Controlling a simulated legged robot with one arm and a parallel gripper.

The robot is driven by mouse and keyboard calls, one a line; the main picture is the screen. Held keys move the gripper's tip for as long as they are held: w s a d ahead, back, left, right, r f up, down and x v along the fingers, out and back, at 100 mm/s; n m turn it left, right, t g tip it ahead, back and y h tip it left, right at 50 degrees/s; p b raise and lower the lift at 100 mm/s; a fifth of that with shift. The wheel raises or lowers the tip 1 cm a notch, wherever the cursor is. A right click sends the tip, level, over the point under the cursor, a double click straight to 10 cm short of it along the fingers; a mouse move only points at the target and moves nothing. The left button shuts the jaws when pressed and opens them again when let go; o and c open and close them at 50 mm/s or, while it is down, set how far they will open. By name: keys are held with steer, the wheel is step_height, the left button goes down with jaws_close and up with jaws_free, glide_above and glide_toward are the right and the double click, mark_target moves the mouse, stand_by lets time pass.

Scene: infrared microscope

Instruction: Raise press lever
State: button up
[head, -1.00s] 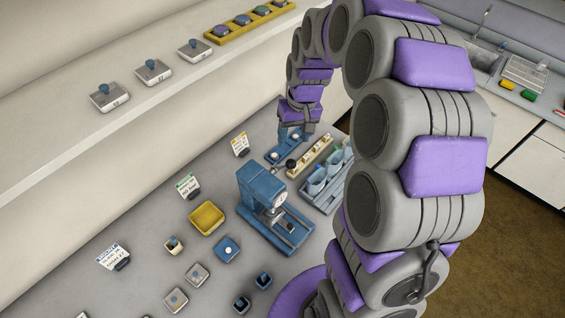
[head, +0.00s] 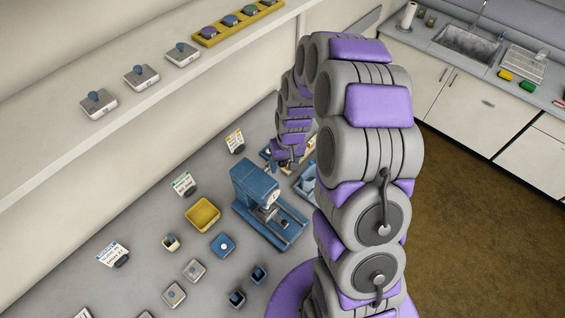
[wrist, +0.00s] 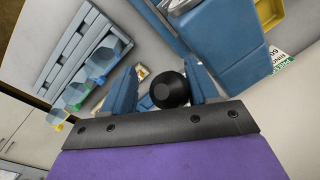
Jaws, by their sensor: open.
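The blue press (head: 256,195) with a round white gauge stands on the grey bench in the head view, left of my arm. Its blue body (wrist: 220,40) fills the upper right of the wrist view. My gripper (head: 284,160) is at the far side of the press, small and partly hidden in the head view. In the wrist view my gripper (wrist: 160,80) is open, with blue fingers on either side of a round black knob (wrist: 170,90). The knob looks like the lever's end, but the lever's shaft is hidden. I cannot tell whether a finger touches it.
A yellow tray (head: 203,214), small blocks and label cards lie left of the press. A shelf (head: 60,145) runs along the wall.

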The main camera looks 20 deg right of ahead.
steer(key=shift+s, duration=0.15)
steer(key=shift+a+r, duration=0.1)
steer(key=shift+a, duration=0.7)
steer(key=shift+c, duration=1.3)
steer(key=c, duration=0.3)
steer(key=shift+d, duration=0.3)
steer(key=c, duration=0.3)
jaws_close()
